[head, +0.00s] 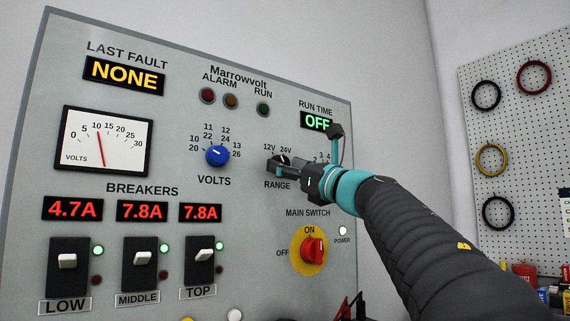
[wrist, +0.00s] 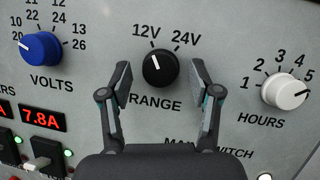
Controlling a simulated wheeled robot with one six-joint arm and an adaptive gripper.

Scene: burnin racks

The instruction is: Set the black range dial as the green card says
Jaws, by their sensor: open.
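The black range dial (wrist: 160,67) is on the grey panel in the wrist view, under the 12V and 24V marks. Its white line points up and slightly left, toward 12V. My gripper (wrist: 161,82) is open, with one finger on each side of the dial. Gaps show between the fingers and the dial, so it is not gripped. In the head view my gripper (head: 286,165) is in front of the RANGE spot and hides most of the dial. No green card shows in either view.
The blue volts dial (wrist: 41,47) is left of the range dial, and the white hours dial (wrist: 284,91) is to the right. The red main switch (head: 314,250) sits below. Breaker switches (head: 140,259) are at lower left. A pegboard (head: 525,130) with rings hangs at right.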

